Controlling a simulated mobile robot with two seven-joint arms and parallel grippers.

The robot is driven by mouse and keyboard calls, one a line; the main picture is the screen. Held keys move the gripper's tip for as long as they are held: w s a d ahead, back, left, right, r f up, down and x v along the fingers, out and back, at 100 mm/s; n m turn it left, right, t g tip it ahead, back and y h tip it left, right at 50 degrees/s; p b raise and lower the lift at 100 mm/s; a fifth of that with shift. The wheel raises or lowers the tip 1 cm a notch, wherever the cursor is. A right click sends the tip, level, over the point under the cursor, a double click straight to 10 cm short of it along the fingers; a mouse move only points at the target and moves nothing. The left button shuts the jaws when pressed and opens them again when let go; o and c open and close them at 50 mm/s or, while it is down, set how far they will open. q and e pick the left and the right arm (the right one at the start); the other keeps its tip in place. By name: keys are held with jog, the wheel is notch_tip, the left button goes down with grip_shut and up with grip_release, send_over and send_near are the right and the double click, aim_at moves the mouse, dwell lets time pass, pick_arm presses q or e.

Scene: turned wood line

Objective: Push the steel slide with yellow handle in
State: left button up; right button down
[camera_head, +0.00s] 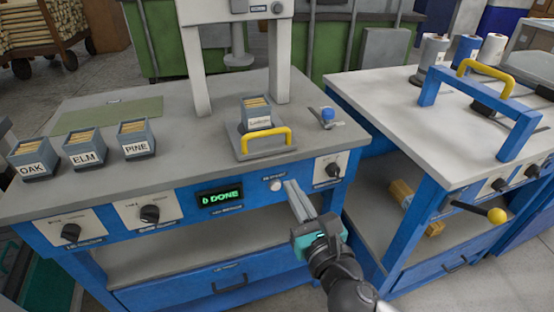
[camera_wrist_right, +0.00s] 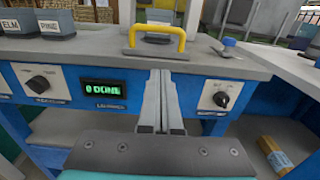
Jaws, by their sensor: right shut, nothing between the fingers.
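The steel slide (camera_head: 250,152) lies on the left bench top near its front edge, below the grey press frame. Its yellow handle (camera_head: 266,136) stands at its front. A grey box (camera_head: 256,112) of sticks, with a label too small to read, sits on the slide behind the handle. The handle also shows in the wrist view (camera_wrist_right: 155,31), just beyond my fingertips. My right gripper (camera_head: 290,184) is shut and empty, in front of the bench's blue front panel and below the handle, apart from it. My left gripper is out of view.
Grey boxes marked OAK (camera_head: 34,158), ELM (camera_head: 83,147) and PINE (camera_head: 136,138) stand at the left. The panel bears knobs, a white button (camera_head: 276,185) and a green display (camera_head: 219,197) reading "0 DONE". A blue-topped item (camera_head: 327,115) stands right of the slide.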

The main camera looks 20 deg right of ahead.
jog(key=b, duration=0.1)
send_near(265, 138)
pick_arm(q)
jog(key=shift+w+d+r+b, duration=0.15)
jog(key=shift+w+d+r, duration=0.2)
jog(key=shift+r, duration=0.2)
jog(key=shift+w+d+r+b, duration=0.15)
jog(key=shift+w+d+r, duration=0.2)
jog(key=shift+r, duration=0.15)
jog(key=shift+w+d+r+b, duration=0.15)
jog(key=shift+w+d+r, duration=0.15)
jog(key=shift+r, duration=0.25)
pick_arm(e)
jog(key=shift+w, duration=0.95)
jog(key=shift+w, duration=0.35)
jog(key=w+p, duration=0.1)
jog(key=w, duration=0.5)
jog(key=shift+a, duration=0.15)
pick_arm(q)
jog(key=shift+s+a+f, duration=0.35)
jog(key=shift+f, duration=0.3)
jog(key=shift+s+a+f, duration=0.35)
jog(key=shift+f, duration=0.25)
pick_arm(e)
jog(key=shift+w, duration=0.75)
